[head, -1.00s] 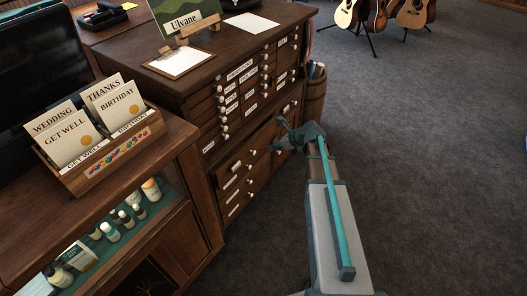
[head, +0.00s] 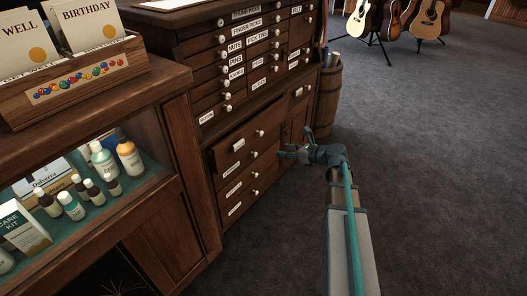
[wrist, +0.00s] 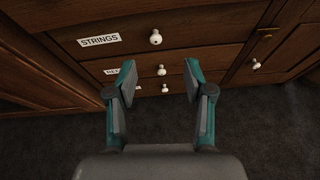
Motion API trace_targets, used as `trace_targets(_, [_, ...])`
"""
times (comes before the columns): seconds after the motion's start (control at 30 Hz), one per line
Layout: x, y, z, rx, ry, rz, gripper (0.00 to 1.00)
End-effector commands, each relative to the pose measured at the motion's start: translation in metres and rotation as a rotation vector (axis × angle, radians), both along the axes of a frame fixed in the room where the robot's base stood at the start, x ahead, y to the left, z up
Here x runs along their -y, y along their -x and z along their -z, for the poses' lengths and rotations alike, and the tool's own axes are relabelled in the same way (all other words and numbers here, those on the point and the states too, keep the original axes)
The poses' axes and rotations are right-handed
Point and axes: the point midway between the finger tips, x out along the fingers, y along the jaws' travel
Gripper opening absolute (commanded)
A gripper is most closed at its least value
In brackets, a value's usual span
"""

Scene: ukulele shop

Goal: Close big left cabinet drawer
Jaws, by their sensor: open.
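The dark wood cabinet (head: 205,62) has a stack of big drawers at its lower left. The upper big drawer (head: 232,151) has a white label and round white knobs. A dark gap shows along its top and it seems to stand out a little. In the wrist view this drawer front, labelled STRINGS (wrist: 99,41), faces me with a white knob (wrist: 156,38). My gripper (head: 284,152) is open and empty, to the right of the drawer front, pointing at it. In the wrist view my gripper's fingertips (wrist: 148,80) are spread below the STRINGS knob, seemingly apart from the wood.
A glass-fronted counter (head: 160,85) with bottles and a card box (head: 75,78) stands close at the left. A barrel (head: 327,100) stands beyond the cabinet's right end. Guitars (head: 398,18) are at the back. The grey carpet (head: 440,150) on the right is clear.

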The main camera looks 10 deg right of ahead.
Motion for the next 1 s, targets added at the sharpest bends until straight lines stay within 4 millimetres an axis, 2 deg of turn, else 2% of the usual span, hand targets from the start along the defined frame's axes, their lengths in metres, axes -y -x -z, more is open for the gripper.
trace_targets(0.03, [-0.001, 0.001, 0.020, 0.032, -0.025, 0.000, 0.52])
trace_targets(0.17, [-0.003, 0.002, 0.020, 0.124, -0.095, -0.006, 0.52])
trace_targets(0.27, [-0.005, 0.003, 0.007, 0.215, -0.154, -0.012, 0.52])
trace_targets(0.33, [-0.007, 0.004, -0.018, 0.276, -0.189, -0.018, 0.52])
trace_targets(0.4, [-0.008, 0.004, -0.030, 0.321, -0.210, -0.023, 0.52])
trace_targets(0.57, [-0.012, 0.000, -0.035, 0.365, -0.199, -0.036, 0.52])
trace_targets(0.77, [-0.026, -0.019, -0.032, 0.365, -0.197, -0.037, 0.52])
trace_targets(1.0, [-0.052, -0.052, -0.031, 0.364, -0.197, -0.037, 0.52])
